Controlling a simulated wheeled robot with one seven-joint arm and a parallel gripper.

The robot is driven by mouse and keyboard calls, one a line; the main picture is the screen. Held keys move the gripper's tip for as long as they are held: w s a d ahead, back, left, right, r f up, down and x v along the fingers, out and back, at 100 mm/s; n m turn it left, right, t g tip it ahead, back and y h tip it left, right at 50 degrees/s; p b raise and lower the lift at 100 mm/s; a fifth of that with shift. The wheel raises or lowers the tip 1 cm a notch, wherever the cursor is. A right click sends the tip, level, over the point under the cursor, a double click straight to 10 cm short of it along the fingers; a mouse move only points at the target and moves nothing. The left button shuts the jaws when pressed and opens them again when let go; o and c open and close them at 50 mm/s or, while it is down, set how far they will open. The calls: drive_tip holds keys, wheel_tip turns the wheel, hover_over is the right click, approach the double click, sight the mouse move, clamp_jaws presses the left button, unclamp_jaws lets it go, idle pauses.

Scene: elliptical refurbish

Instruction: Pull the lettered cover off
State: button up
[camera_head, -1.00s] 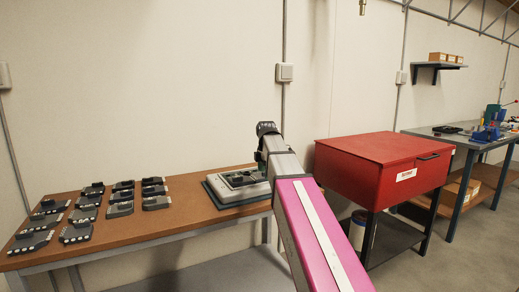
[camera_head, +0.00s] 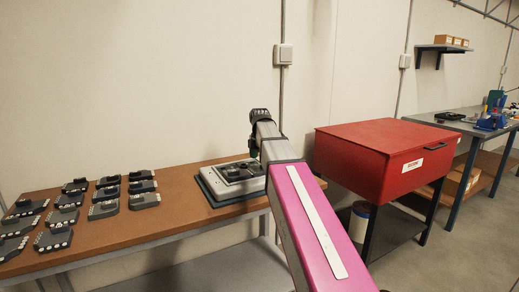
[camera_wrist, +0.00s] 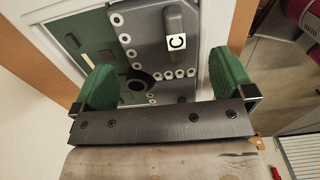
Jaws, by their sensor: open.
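The lettered cover (camera_wrist: 150,35) is a dark grey plate with white-ringed holes and a raised grip marked with a white C label (camera_wrist: 176,42). It lies on a green board in a light frame (camera_wrist: 210,15), on the wooden table. In the head view this unit (camera_head: 207,192) sits at the table's right end, partly hidden by my arm. My gripper (camera_wrist: 165,75) is open, its two green fingers wide apart over the near part of the unit. The raised grip lies beyond the fingertips in the wrist view. Nothing is between the fingers; contact cannot be told.
Several dark grey blocks with white dots (camera_head: 104,200) stand in rows on the left of the wooden table (camera_head: 165,215). A red lidded box (camera_head: 370,150) stands on a dark stand to the right. A workbench (camera_head: 440,128) is farther right. The wall is behind.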

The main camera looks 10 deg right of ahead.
sight(259, 168)
drive_tip(key=shift+f, duration=1.95)
drive_tip(key=c, duration=1.3)
